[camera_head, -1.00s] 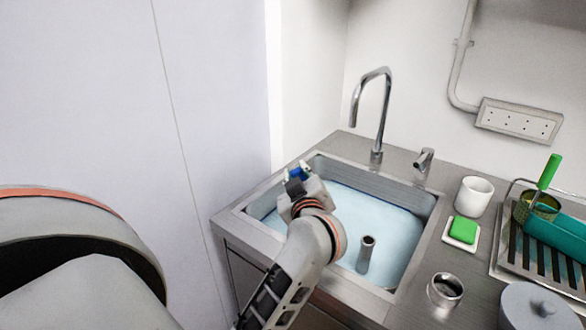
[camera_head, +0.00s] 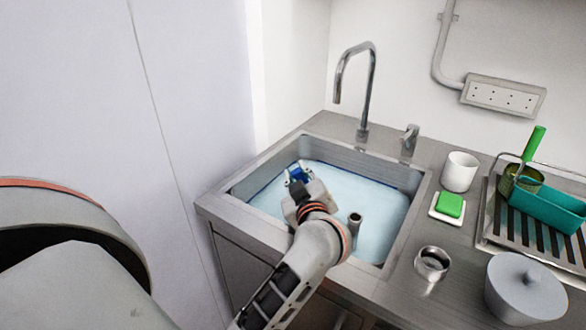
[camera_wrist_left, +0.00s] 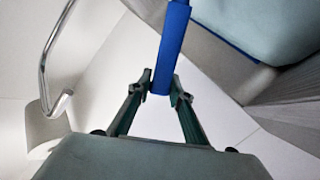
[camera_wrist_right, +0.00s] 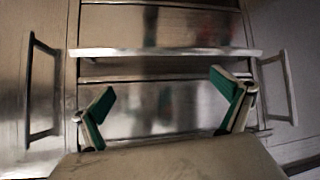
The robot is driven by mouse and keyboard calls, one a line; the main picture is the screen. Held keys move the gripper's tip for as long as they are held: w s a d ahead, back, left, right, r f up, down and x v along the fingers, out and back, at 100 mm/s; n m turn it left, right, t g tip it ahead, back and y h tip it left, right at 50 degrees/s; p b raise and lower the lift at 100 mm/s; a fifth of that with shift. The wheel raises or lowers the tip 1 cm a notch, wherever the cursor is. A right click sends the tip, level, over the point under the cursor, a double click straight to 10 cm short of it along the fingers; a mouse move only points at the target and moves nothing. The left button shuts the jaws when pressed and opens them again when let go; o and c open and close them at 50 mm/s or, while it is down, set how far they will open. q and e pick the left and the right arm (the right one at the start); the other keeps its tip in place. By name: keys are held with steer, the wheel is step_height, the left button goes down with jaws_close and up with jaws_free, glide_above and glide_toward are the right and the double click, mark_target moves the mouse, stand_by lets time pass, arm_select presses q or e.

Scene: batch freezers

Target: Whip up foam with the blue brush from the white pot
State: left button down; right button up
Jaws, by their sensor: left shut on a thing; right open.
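My left gripper (camera_head: 298,178) is over the left part of the sink. It is shut on the blue brush (camera_wrist_left: 173,35), whose blue handle stands between the fingertips in the left wrist view (camera_wrist_left: 160,88). In the head view only a small blue piece of the brush (camera_head: 299,173) shows; its bristle end cannot be made out. The white pot (camera_head: 460,172) stands upright on the counter right of the sink, with nothing visible in it. My right gripper (camera_wrist_right: 165,95) is open and empty, facing steel cabinet fronts; it is not in the head view.
The steel sink (camera_head: 414,205) holds pale blue liquid and an upright metal tube (camera_head: 355,224). A tall tap (camera_head: 371,85) stands behind it. To the right are a green sponge (camera_head: 449,204), a metal cup (camera_head: 432,263), a lidded grey pot (camera_head: 525,290) and a rack (camera_head: 494,232).

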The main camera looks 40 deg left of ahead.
mark_target(304, 181)
arm_select(q)
steer(key=shift+w+d+f+b, duration=0.15)
steer(key=shift+w+d+f, duration=0.15)
steer(key=shift+f, duration=0.4)
steer(key=shift+w+d+f+b, duration=0.15)
steer(key=shift+d+f, duration=0.25)
steer(key=shift+f, duration=0.25)
